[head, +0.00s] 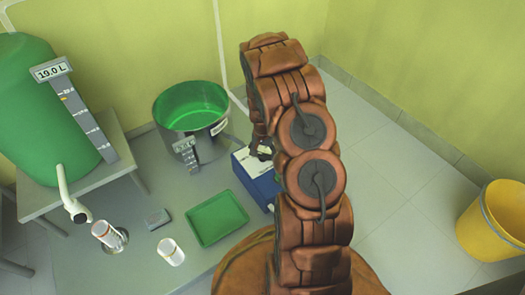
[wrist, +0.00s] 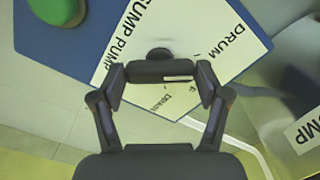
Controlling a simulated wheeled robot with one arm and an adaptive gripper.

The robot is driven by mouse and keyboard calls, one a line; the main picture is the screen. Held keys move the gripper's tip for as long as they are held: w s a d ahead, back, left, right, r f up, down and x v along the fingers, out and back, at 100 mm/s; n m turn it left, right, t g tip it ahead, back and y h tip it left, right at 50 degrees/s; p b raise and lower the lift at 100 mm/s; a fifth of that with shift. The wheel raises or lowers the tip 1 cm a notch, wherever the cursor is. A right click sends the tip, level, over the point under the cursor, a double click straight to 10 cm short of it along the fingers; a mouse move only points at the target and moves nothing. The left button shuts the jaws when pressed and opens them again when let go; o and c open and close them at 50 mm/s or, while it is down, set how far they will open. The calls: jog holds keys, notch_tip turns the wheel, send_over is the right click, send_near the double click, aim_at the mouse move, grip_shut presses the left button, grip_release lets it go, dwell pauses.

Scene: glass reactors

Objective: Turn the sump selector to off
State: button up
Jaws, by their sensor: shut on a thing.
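The sump selector is a dark bar-shaped handle (wrist: 160,70) on a white label plate (wrist: 215,20) on top of a blue box (wrist: 85,40). The plate reads "SUMP PUMP" on the left and "DRUM" on the right, with smaller partly hidden words below the handle. A short white mark shows on the handle's right part. My gripper (wrist: 162,82) is shut on the handle, one fingertip at each end. In the head view the blue box (head: 257,188) stands behind my arm, and my gripper (head: 261,150) is small and partly hidden over it.
A green button (wrist: 57,8) is on the box. A metal vessel of green liquid (head: 190,128) stands beside it. A yellow bucket (head: 495,222) stands right, with clear floor between.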

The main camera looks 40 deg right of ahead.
aim_at(263, 154)
jog(key=m+p, duration=0.3)
jog(key=shift+r, duration=0.2)
jog(key=shift+f+m+p, duration=0.15)
jog(key=shift+m+p, duration=0.85)
jog(key=shift+m, duration=1.1)
jog(key=o, duration=1.2)
jog(key=shift+c, duration=0.2)
notch_tip(263, 154, up, 12)
